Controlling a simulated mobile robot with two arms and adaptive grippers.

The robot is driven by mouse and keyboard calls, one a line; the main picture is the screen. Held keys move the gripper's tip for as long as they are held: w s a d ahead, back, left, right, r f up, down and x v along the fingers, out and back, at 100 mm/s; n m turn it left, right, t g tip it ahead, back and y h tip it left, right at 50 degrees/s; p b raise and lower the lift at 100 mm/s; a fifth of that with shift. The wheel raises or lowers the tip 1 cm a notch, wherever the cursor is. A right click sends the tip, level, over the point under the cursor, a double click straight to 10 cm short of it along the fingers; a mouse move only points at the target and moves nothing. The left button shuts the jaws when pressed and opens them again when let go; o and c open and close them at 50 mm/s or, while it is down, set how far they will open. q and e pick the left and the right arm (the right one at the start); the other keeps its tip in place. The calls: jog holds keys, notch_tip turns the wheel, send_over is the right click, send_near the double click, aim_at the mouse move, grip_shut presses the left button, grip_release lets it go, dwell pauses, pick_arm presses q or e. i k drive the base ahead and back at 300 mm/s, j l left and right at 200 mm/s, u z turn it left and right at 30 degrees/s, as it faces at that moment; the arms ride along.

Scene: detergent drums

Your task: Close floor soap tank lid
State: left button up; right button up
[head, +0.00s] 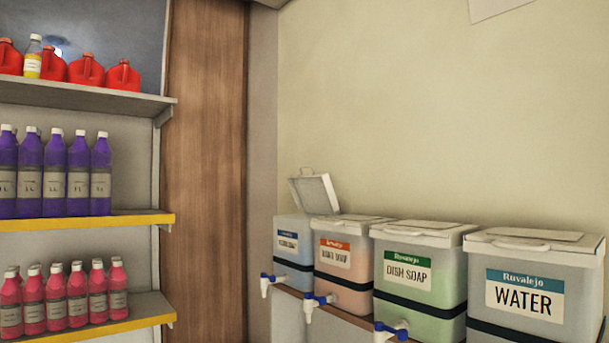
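In the head view, the tank at the far left of the row (292,240) has a blue label too small to read with certainty; it may be the floor soap tank. Its white lid (315,193) stands open, tilted up above the tank. The tank beside it has an orange label (335,250), seemingly a hand soap, and its lid is down. The dish soap tank (412,290) and the water tank (540,320) also have their lids down. Neither of my grippers is in view.
The tanks stand on a brown ledge (345,314) along the wall, with white and blue taps (318,303) sticking out in front. A shelf unit (90,220) at left holds red jugs, purple bottles and pink bottles. A wooden panel (205,170) stands between.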

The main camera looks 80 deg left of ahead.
aim_at(314, 192)
jog(key=k+u, duration=0.1)
jog(key=u, duration=0.3)
jog(key=k+u, duration=0.15)
jog(key=u, duration=0.25)
jog(key=k+u, duration=0.1)
jog(key=u, duration=1.6)
jog(key=i+j, duration=0.45)
jog(key=j, duration=0.15)
jog(key=i+j+z, duration=0.2)
jog(key=z, duration=0.15)
jog(key=i+j+z, duration=0.1)
jog(key=j+z, duration=0.25)
jog(key=i+j+z, duration=0.1)
jog(key=j+z, duration=0.25)
